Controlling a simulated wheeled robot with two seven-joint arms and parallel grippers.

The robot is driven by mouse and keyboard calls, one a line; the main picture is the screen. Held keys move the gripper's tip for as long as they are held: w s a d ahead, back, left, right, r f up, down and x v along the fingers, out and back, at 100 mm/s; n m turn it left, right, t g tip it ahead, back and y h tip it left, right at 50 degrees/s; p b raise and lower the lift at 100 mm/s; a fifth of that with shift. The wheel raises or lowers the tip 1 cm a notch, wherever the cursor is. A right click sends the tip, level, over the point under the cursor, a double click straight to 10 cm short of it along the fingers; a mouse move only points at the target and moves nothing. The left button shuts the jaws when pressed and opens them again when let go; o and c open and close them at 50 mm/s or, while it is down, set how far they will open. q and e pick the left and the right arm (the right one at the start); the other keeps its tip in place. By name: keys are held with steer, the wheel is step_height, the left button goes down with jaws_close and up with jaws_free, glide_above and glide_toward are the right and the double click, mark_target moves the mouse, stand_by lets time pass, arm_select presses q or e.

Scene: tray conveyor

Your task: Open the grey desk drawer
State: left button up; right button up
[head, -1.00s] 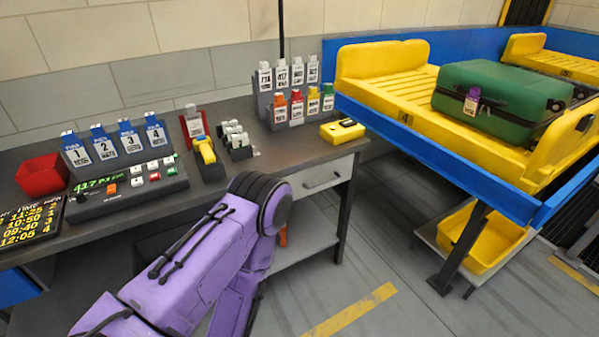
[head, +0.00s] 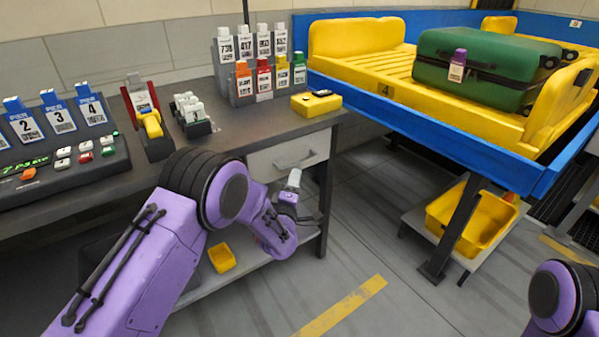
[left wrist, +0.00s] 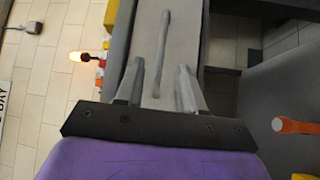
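The grey desk drawer (head: 264,166) is shut under the right end of the desk top, with a bar handle (head: 297,161) across its front. My left gripper (head: 293,178) is just in front of and below the handle in the head view. In the left wrist view the drawer front (left wrist: 184,30) fills the upper middle, and the handle (left wrist: 162,40) runs upright in the picture. The left gripper (left wrist: 160,66) is open there, its fingers apart on either side of the handle's line. Whether they touch it I cannot tell. My right gripper is out of view; only its arm shows.
The desk top (head: 238,138) holds a yellow device (head: 316,105), tag racks and a keypad. A small yellow bin (head: 222,257) is on the lower shelf. A blue-sided conveyor (head: 440,138) with a green suitcase (head: 480,72) stands right. Floor before the drawer is clear.

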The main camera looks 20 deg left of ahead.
arm_select(q)
steer(key=w, duration=0.7)
steer(key=shift+w+a+r+b, duration=0.3)
steer(key=shift+w+a+r, duration=0.1)
steer(key=shift+a, duration=0.05)
jaws_close()
